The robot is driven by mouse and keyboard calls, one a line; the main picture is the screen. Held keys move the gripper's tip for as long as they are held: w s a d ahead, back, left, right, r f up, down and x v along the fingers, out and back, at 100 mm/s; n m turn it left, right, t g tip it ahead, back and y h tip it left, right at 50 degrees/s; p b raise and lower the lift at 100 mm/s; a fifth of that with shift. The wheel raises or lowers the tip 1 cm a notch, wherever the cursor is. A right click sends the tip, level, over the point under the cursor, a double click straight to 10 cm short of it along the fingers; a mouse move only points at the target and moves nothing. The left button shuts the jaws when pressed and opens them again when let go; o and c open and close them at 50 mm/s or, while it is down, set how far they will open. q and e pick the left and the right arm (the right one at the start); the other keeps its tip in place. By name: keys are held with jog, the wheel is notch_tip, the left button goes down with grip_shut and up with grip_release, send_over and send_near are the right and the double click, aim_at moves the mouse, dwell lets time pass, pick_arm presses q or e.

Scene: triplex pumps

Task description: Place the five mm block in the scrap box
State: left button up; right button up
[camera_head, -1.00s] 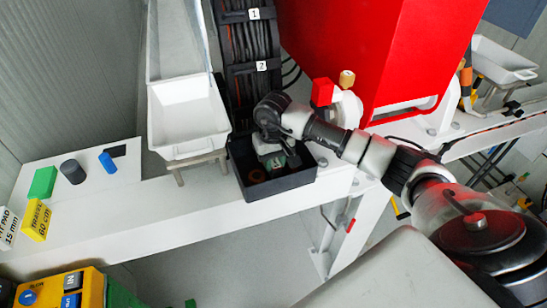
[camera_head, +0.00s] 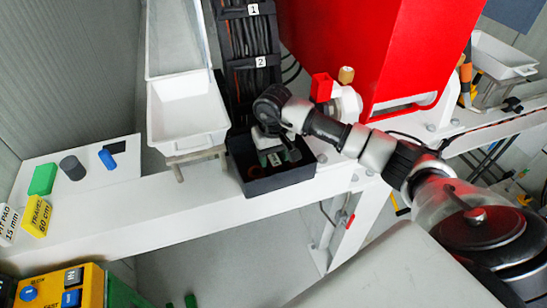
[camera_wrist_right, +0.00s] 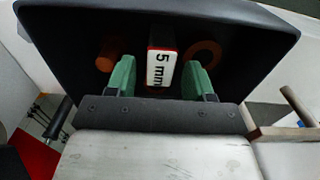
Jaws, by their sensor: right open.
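The five mm block (camera_wrist_right: 161,66) is white with red edges and the text "5 mm". In the right wrist view it lies inside the black box, between the fingers of my right gripper with gaps on both sides. The black box, which looks like the scrap box (camera_head: 285,182), sits on the white beam; its wall also shows in the wrist view (camera_wrist_right: 270,25). My right gripper (camera_head: 275,160) has green fingers, is open, and points down into this box. In the head view the block is hidden by the gripper. My left gripper is not in view.
Orange round parts (camera_wrist_right: 203,55) lie in the box beside the block. A white bin (camera_head: 187,112) stands left of it and a red housing (camera_head: 345,50) rises behind. Green (camera_head: 42,179), grey (camera_head: 72,167) and blue (camera_head: 107,159) pieces lie on the left ledge.

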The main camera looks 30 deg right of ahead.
aim_at(273, 157)
notch_tip(273, 157, up, 11)
jog(key=b, duration=0.4)
